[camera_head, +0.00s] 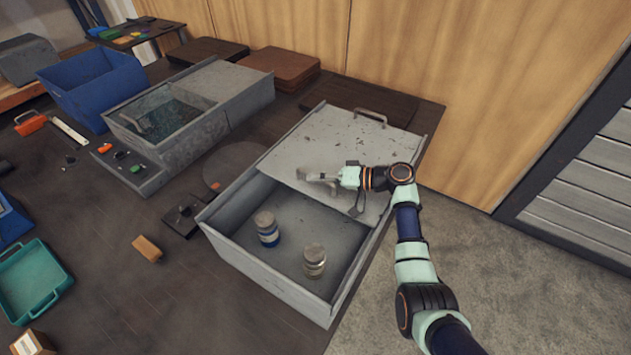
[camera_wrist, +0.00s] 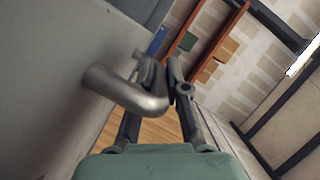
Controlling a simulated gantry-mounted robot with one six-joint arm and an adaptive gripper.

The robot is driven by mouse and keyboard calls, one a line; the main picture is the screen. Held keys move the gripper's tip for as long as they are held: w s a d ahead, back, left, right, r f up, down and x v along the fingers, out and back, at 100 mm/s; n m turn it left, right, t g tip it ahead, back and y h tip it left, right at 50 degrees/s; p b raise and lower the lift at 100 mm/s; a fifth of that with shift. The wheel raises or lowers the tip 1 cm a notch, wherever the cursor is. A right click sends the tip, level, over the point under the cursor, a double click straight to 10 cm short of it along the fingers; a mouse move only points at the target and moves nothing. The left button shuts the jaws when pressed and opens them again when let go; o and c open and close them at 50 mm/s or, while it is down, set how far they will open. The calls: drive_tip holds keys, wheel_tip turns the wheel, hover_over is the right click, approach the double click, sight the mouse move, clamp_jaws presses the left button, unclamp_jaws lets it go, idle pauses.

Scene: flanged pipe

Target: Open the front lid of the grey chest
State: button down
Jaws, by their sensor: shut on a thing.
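The grey front lid (camera_head: 345,204) lies back over the rear part of the chest. My gripper (camera_head: 331,179) is at the lid's front handle. In the wrist view, my gripper (camera_wrist: 167,88) is shut on the curved metal handle (camera_wrist: 125,92), near its bend. The arm hides part of the lid's right side.
A second handle (camera_head: 370,117) stands at the chest's rear. Another grey chest (camera_head: 235,88), a blue bin (camera_head: 92,85) and brown boards (camera_head: 280,67) are to the left and behind. Concrete floor (camera_head: 490,275) is clear at the right; a wooden wall (camera_head: 440,90) stands behind.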

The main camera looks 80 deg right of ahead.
drive_tip(key=c, duration=1.2)
unclamp_jaws()
drive_tip(key=v, duration=1.2)
